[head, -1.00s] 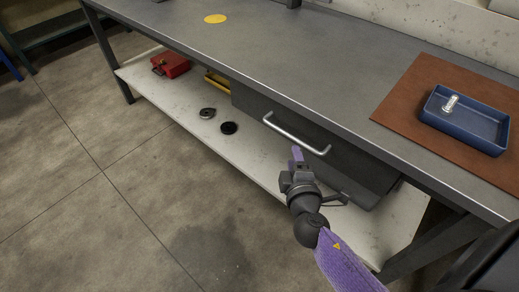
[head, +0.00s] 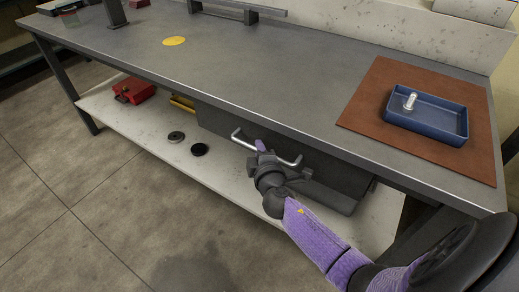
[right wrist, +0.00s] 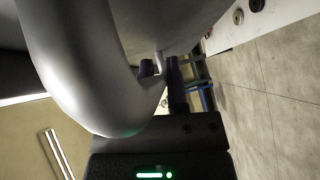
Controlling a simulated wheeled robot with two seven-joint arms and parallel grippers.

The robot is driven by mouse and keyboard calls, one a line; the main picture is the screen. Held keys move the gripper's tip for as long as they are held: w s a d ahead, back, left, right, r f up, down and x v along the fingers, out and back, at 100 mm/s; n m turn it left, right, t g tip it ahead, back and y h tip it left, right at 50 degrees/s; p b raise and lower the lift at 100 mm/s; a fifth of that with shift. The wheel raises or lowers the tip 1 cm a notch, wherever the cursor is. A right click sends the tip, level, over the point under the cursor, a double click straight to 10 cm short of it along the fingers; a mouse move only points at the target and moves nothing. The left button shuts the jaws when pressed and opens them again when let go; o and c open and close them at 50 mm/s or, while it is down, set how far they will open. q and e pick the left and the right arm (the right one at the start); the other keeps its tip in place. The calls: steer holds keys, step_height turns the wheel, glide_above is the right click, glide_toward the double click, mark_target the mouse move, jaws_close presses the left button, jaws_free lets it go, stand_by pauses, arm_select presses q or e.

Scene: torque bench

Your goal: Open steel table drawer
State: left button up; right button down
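The steel table (head: 290,105) has a dark grey drawer (head: 335,173) under its top, with a silver bar handle (head: 243,140). The drawer front sits under the table edge and looks shut. My right gripper (head: 262,148) is at the handle, its purple-tipped fingers overlapping the middle of the bar. In the right wrist view the handle (right wrist: 75,70) fills the left side, close to the camera, with a dark finger (right wrist: 176,85) beside its end. Whether the fingers grip the bar is hidden. My left gripper is not in view.
A blue tray (head: 425,127) with a small metal piece (head: 410,101) sits on a brown mat (head: 365,105) on the tabletop. A yellow disc (head: 174,41) lies further left. The lower shelf (head: 150,130) holds a red box (head: 134,90) and two dark rings. The floor in front is clear.

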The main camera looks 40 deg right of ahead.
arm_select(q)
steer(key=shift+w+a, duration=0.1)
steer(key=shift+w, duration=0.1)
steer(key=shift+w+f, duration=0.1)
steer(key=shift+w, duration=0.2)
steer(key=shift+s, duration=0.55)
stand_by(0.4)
